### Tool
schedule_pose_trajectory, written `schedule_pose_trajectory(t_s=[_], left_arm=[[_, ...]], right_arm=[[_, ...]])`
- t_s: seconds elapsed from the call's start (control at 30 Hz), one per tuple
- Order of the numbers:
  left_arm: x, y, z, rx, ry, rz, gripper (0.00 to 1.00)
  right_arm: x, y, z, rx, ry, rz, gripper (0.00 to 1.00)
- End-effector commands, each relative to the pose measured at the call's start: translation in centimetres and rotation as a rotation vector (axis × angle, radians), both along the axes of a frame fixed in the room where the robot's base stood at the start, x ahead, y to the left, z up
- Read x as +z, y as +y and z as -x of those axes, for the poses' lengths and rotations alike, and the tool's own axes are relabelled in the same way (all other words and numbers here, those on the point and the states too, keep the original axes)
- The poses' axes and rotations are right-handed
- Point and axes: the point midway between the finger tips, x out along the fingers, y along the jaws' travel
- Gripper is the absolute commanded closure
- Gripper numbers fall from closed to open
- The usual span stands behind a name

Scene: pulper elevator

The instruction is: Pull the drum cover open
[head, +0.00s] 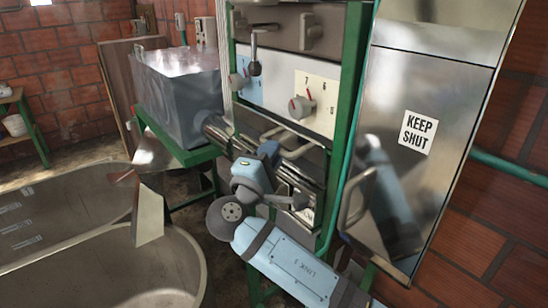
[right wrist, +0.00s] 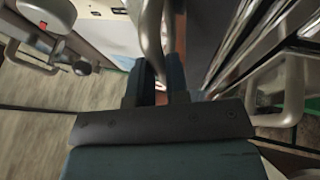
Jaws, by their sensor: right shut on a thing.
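My right gripper (head: 271,152) reaches up to the front of the green-framed machine, below the dial panel. It is shut on a pale curved handle bar (head: 287,138). In the right wrist view the bar (right wrist: 150,35) runs up from between the two dark fingers (right wrist: 163,88). The bar appears to be the drum cover's handle. The cover itself is largely hidden behind the gripper and pipes, and I cannot tell whether it stands open. My left gripper is not in view.
A steel door marked KEEP SHUT (head: 434,90) with its own handle stands close on the right. A knob panel (head: 318,100) and a lever (head: 255,60) are above. Large grey tanks (head: 100,262) stand at lower left; a metal box (head: 180,95) is behind.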

Motion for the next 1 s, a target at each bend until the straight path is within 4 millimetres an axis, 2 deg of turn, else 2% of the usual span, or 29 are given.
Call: schedule_pose_trajectory(t_s=[0.03,0.1,0.6,1.0], left_arm=[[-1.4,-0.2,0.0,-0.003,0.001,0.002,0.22],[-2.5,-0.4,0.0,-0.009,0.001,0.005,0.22],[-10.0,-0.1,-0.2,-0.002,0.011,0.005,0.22],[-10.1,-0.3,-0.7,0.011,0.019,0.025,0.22]], right_arm=[[-1.1,0.2,0.1,0.001,-0.019,0.027,1.0],[-1.6,0.4,0.3,0.001,-0.05,0.069,1.0],[-3.7,1.5,1.1,0.0,-0.242,0.335,1.0],[-3.7,1.7,1.2,0.0,-0.289,0.398,1.0]])
